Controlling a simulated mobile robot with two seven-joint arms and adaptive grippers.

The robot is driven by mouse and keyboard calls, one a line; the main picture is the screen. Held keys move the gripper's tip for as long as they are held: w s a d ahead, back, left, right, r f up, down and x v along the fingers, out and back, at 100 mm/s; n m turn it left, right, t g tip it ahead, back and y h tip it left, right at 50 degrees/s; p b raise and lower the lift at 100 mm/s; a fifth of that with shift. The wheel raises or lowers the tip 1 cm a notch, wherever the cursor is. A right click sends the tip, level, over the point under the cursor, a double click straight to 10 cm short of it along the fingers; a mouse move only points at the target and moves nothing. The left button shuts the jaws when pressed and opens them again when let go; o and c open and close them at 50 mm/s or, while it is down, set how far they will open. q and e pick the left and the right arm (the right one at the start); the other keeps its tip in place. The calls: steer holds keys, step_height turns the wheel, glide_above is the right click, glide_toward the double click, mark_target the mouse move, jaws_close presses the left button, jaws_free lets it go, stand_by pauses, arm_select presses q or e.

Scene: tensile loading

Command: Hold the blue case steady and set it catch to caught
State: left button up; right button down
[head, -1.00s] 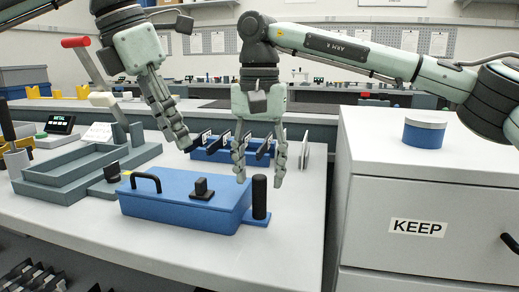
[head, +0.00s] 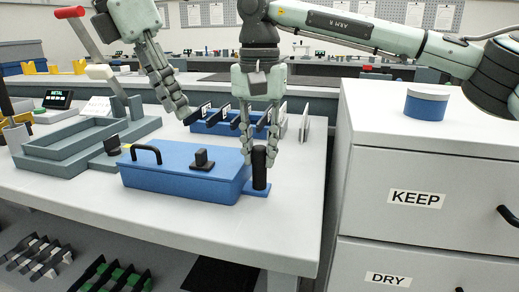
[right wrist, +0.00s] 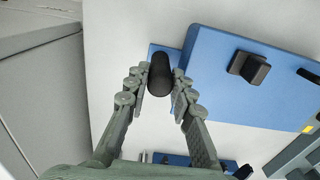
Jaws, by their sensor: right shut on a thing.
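The blue case (head: 175,178) lies on the white bench. It has a black arched handle (head: 146,154) at its left and a black block-shaped knob (head: 203,160) on its lid. An upright black post (head: 259,168) stands on a blue foot at the case's right end. My right gripper (head: 259,150) is shut on the post from above; the right wrist view shows the post (right wrist: 160,75) between its fingers. My left gripper (head: 180,112) hangs above and behind the case, touching nothing visible; its fingers overlap, so I cannot tell whether it is open.
A blue rack (head: 225,128) with dark upright plates stands behind the case. A grey tray fixture (head: 75,155) with a red-ended lever (head: 80,28) is at the left. A white drawer cabinet (head: 420,165) with a blue round container (head: 426,104) stands at the right.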

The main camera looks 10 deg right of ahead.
arm_select(q)
steer(key=shift+c, duration=0.2)
steer(key=shift+f, duration=0.1)
steer(key=shift+c, duration=1.1)
steer(key=d+f+m+h, duration=0.1)
steer(key=m, duration=0.1)
steer(key=s+d+f+m+g+h, duration=0.1)
steer(key=f+m+h, duration=0.1)
steer(key=m, duration=0.1)
steer(key=s+d+f+m+g+h, duration=0.1)
steer(key=d+f+m+h, duration=0.1)
steer(key=shift+d+f+m, duration=0.1)
steer(key=shift+m, duration=0.2)
jaws_close()
steer(key=a+f+m+t+h, duration=0.2)
steer(key=a+m, duration=0.2)
steer(key=a+f+m+t+h, duration=0.2)
steer(key=a+m+h, duration=0.1)
steer(key=a+m, duration=0.1)
steer(key=a+f+m+t+h, duration=0.2)
steer(key=a+m+h, duration=0.1)
steer(key=a, duration=0.3)
steer(key=shift+w+a+m+t, duration=0.15)
steer(key=shift+m+t, duration=0.15)
steer(key=shift+m, duration=0.2)
